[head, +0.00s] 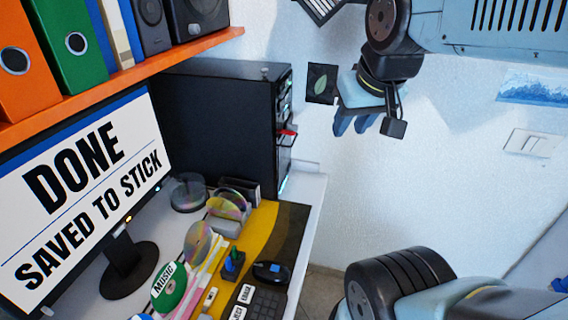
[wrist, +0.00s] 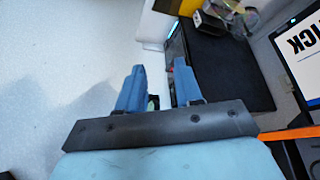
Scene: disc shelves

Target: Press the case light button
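The black computer case (head: 215,125) stands on the desk beside the monitor, its narrow front facing right. That front (head: 284,110) shows small lit spots and a red piece (head: 288,132) sticking out. I cannot make out which spot is the case light button. In the wrist view the case (wrist: 225,70) lies beyond the fingers, to the right. My gripper (head: 355,124) hangs in the air right of the case front, apart from it. In the wrist view its two blue fingers (wrist: 158,90) are spread with a gap, and nothing is visibly held.
The monitor (head: 85,195) reads "DONE SAVED TO STICK". An orange shelf (head: 120,72) with binders and speakers hangs above the case. Discs, a mouse (head: 271,273) and a keyboard (head: 258,302) lie on the desk. The wall right of the case carries a leaf picture (head: 321,82) and a switch (head: 532,143).

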